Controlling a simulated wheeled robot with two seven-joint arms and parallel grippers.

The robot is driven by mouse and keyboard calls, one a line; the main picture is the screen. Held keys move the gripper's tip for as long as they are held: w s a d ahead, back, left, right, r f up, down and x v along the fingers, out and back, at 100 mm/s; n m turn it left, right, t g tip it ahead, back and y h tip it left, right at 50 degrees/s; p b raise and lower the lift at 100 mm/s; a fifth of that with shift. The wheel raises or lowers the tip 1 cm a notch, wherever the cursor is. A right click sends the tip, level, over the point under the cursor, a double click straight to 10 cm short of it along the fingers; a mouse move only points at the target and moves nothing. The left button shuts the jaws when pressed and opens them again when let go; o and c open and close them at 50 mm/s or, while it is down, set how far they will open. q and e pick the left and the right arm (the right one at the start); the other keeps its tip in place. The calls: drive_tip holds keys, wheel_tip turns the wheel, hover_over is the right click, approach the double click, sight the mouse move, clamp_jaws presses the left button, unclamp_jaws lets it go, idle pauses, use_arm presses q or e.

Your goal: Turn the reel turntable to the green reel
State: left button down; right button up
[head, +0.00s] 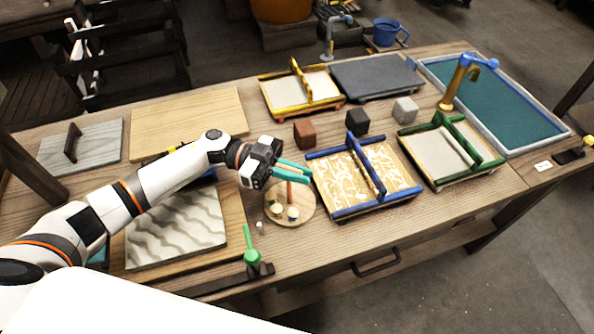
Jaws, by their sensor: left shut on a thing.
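The reel turntable (304,214) is a round wooden disc near the front middle of the bench. Small pale reels (277,209) stand on its front and left part. Their coloured tops are too small to tell apart surely, so I cannot tell which is the green reel. A reddish-brown post (290,190) rises from the disc. My left gripper (294,172) reaches over the disc from the left, its teal fingers shut at the top of this post and partly hiding it. My right gripper is not in view.
A blue-railed tray (345,212) stands close right of the turntable. A green lever (250,246) stands at the front edge, left of the disc. A wavy grey panel (175,230) lies under my left arm. Brown (305,132) and dark (357,122) blocks sit behind.

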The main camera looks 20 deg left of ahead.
use_arm(q)
drive_tip(key=shift+r+t+p, duration=0.1)
drive_tip(key=shift+t+p, duration=0.2)
drive_tip(key=shift+p, duration=0.1)
drive_tip(key=shift+w+a+n+t+y+p, duration=0.2)
drive_tip(key=shift+n+t+y+p, duration=0.6)
drive_tip(key=shift+n+t+p, duration=1.25)
drive_tip(key=shift+w+d+n+t+y+p, duration=0.2)
drive_tip(key=shift+n+t+y+p, duration=0.6)
drive_tip(key=shift+n+t+p, duration=1.2)
drive_tip(key=shift+w+a+n+t+y+p, duration=0.3)
drive_tip(key=shift+n+t+y+p, duration=0.6)
drive_tip(key=shift+t+p, duration=1.25)
drive_tip(key=shift+t+b, duration=0.45)
drive_tip(key=shift+t, duration=0.35)
drive_tip(key=c, duration=1.5)
unclamp_jaws()
